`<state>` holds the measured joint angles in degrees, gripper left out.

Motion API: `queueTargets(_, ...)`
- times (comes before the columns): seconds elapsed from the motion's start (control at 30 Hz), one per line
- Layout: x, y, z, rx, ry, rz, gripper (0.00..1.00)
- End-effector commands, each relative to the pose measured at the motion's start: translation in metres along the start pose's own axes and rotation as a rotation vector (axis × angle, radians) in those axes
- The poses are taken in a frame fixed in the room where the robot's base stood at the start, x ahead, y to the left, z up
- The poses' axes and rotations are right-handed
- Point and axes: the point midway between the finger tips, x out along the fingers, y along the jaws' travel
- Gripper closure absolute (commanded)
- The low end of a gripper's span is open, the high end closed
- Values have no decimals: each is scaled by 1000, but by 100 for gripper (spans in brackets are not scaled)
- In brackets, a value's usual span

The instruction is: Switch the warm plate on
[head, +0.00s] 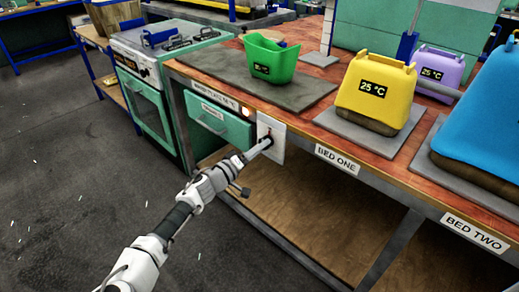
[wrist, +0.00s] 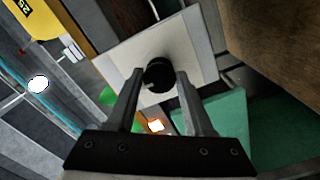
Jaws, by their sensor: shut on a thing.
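A white switch panel (head: 278,150) with a black knob (head: 267,138) is mounted on the front edge of the bench. My gripper (head: 261,146) reaches it from the lower left. In the wrist view the black knob (wrist: 158,73) sits between the two fingertips of my gripper (wrist: 160,80), and the jaws are shut on it. The white panel (wrist: 125,58) shows behind the knob. An orange-lit lamp (head: 247,111) is left of the panel, beside a label that seems to read warm plate (head: 213,94). A grey plate (head: 310,94) lies on the bench above.
A green bucket (head: 270,62) stands on the grey plate. A yellow press (head: 375,85) reading 25 °C, a purple one (head: 436,68) and a blue one (head: 490,110) stand to the right. A stove (head: 150,95) is at left.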

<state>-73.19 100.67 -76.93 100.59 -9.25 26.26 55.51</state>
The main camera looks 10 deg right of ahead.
Motion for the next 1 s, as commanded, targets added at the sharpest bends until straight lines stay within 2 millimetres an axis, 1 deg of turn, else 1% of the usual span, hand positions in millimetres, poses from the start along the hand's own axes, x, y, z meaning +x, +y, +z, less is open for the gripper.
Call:
queueTargets(0.1, 0, 0, -1, 2, 2, -2, 100)
queueTargets(0.13, 0, 0, -1, 2, 2, -2, 43)
queueTargets(0.27, 0, 0, -1, 1, 1, -1, 19)
queueTargets(0.57, -1, 0, 0, 0, 1, -1, 19)
queueTargets(0.67, -7, 0, -1, 0, 2, -2, 19)
queueTargets(0.77, -21, 1, -2, 0, 3, -3, 19)
queueTargets(0.87, -42, 2, -3, 1, 4, -4, 19)
queueTargets(1.0, -78, 2, -3, 1, 4, -5, 19)
